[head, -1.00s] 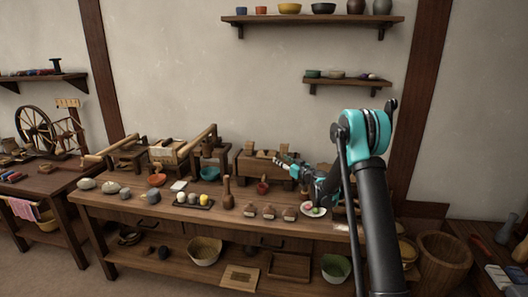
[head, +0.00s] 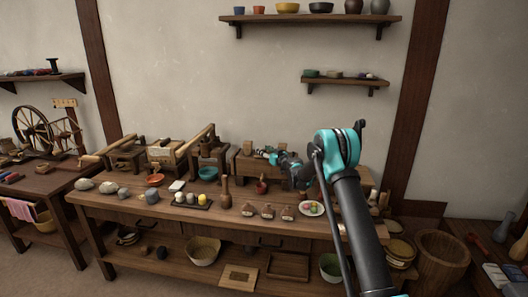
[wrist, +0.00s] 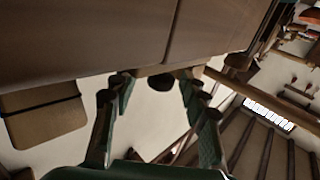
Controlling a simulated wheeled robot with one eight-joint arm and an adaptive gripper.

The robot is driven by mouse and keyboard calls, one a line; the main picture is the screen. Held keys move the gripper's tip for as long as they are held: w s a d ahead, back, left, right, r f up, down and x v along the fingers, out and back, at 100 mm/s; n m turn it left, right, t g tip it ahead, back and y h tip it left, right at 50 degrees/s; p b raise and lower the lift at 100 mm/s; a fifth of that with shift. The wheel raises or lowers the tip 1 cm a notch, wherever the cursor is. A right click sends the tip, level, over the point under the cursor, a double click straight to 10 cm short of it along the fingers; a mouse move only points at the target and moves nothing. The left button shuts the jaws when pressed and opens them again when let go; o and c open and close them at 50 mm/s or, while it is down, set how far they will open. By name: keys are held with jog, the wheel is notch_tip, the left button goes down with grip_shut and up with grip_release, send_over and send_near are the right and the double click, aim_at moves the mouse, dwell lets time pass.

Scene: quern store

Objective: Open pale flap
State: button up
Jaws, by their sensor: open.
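I cannot single out the pale flap with certainty. A wooden chest (head: 245,167) stands at the back of the long table, and my gripper (head: 274,156) is at its upper edge, small and partly hidden by my arm. In the wrist view my gripper (wrist: 158,105) is open, its dark-tipped green fingers spread with nothing held. A broad brown wooden surface (wrist: 110,40) with a seam fills the top of that view, just beyond the fingertips. A small dark round knob (wrist: 160,82) shows between the fingers, apart from them. A tan panel with a dark band (wrist: 45,115) is at the left.
The long table (head: 100,203) holds stones, a red-brown bottle (head: 225,193), several small jars and a plate of coloured pieces (head: 311,208) near my arm. A light-faced wooden device (head: 160,153) stands left of the chest. Shelves (head: 310,19) hang on the wall above.

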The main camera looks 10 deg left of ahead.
grip_shut()
dwell(0.3)
